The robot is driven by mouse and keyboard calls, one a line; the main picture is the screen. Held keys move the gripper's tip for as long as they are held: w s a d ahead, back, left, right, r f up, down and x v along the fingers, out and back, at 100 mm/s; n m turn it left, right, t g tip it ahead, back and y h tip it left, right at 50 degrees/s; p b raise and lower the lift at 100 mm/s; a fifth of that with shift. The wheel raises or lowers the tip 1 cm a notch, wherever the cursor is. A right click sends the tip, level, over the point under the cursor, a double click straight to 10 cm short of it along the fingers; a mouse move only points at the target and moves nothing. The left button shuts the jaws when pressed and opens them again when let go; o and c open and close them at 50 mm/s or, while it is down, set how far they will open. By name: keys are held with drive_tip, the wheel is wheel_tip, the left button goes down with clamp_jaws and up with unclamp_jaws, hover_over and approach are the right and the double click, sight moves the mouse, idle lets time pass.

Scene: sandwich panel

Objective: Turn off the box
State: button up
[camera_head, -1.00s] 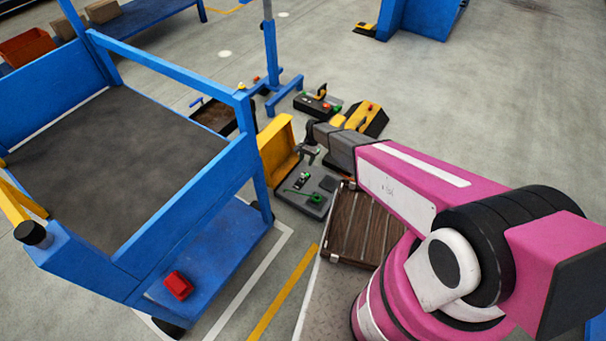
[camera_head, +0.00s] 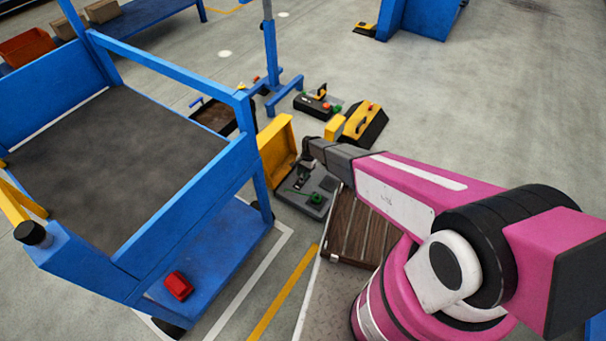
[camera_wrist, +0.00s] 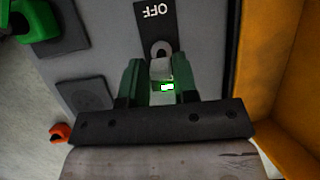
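The box is a grey panel (camera_head: 296,199) on the floor with a yellow raised lid (camera_head: 277,150). In the wrist view its grey face (camera_wrist: 105,50) carries a black plate marked OFF (camera_wrist: 155,22). A small grey toggle lever (camera_wrist: 161,68) with a lit green-white spot stands below that label. My gripper (camera_wrist: 160,85) is over the panel, its two green fingers apart, one on each side of the lever. I cannot tell whether they touch it. In the head view my gripper (camera_head: 305,170) is small and partly hidden by the wrist.
The yellow wall (camera_wrist: 275,60) stands close to the right of my gripper. A green part (camera_wrist: 40,20) and an orange-red knob (camera_wrist: 60,132) are at the left. A blue cart (camera_head: 190,210) stands left of the box; a slatted brown pallet (camera_head: 360,225) lies right of it.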

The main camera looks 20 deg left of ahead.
clamp_jaws()
drive_tip(key=shift+s+a+r+t+h, duration=0.15)
drive_tip(key=shift+s+t+h, duration=0.15)
drive_tip(key=shift+s+t, duration=0.6)
drive_tip(key=shift+s+a+t+h, duration=0.1)
drive_tip(key=shift+s+t+h, duration=0.1)
drive_tip(key=shift+t, duration=0.5)
drive_tip(key=shift+s+a+t+h, duration=0.1)
drive_tip(key=shift+t+h, duration=0.1)
drive_tip(key=shift+t, duration=0.5)
drive_tip(key=shift+f, duration=0.2)
drive_tip(key=shift+o, duration=2.4)
unclamp_jaws()
